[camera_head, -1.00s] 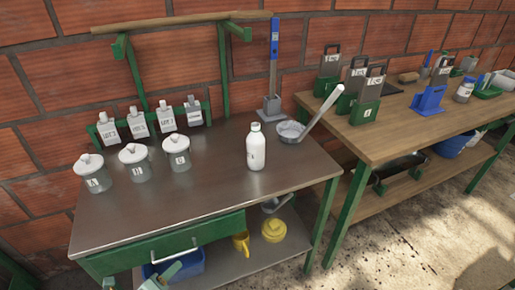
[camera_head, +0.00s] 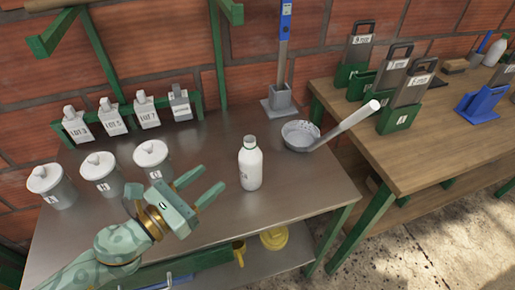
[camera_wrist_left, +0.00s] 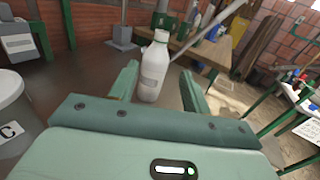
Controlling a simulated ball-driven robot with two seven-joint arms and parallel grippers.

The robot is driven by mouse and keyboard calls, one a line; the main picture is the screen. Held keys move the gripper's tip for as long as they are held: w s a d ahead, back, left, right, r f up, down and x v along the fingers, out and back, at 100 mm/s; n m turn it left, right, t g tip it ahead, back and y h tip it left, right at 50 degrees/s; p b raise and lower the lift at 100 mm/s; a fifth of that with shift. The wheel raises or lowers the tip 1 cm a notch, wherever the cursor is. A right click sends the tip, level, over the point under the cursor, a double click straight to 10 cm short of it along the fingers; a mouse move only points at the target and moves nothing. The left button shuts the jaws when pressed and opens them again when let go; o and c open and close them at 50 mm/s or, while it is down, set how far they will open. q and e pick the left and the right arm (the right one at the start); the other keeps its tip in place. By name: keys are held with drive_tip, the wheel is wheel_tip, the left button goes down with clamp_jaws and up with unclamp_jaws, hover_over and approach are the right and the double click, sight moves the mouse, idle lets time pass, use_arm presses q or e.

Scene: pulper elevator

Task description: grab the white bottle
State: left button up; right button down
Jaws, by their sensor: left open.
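The white bottle (camera_head: 250,166) stands upright on the steel table (camera_head: 300,196), right of the middle of its top. It has a grey-white label and a cap. My left gripper (camera_head: 206,184) is open and just left of the bottle, its two fingers pointing toward it, with a gap between. In the left wrist view the bottle (camera_wrist_left: 153,70) shows beyond and between the open fingers (camera_wrist_left: 160,92), nearer the left finger. My right gripper is not in view.
Several lidded canisters, one of them here (camera_head: 152,158), stand left of the gripper. A long-handled ladle pan (camera_head: 300,136) lies behind and right of the bottle. A wooden table (camera_head: 420,160) stands at right.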

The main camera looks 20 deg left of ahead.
use_arm(q)
drive_tip(key=p, duration=0.1)
approach(253, 140)
drive_tip(key=x, duration=0.5)
drive_tip(key=shift+w+d+f, duration=0.1)
drive_tip(key=shift+f, duration=0.2)
drive_tip(key=shift+w+d, duration=0.1)
drive_tip(key=shift+w, duration=0.1)
drive_tip(key=x, duration=0.5)
drive_tip(key=shift+w+r, duration=0.15)
drive_tip(key=shift+r, duration=0.15)
clamp_jaws()
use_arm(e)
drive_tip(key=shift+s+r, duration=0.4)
